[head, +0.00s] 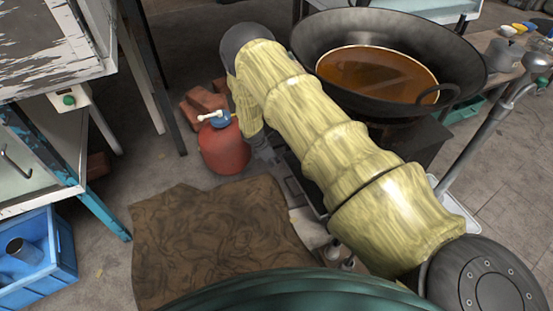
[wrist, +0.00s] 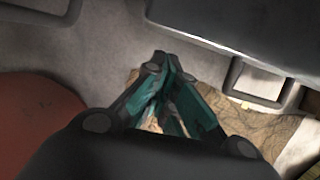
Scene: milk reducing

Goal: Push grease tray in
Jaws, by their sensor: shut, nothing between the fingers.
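The grease tray appears to be the low dark metal piece (head: 293,192) under the wok stand in the head view, partly hidden behind my arm. In the wrist view, a dark body with a squared loop like a handle (wrist: 234,78) shows at the right; it is likely the same tray. My gripper (wrist: 164,62) is shut and empty, pointing down near the floor, to the left of that loop and apart from it in the picture. In the head view my gripper (head: 264,152) is small and partly hidden by my arm, between the red canister and the tray.
A red canister (head: 224,148) stands close left of my gripper. A brown cloth (head: 205,235) lies on the floor in front. A large wok of brown liquid (head: 385,72) sits above the stand. Bricks (head: 203,103) lie behind the canister. A blue crate (head: 62,245) is at left.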

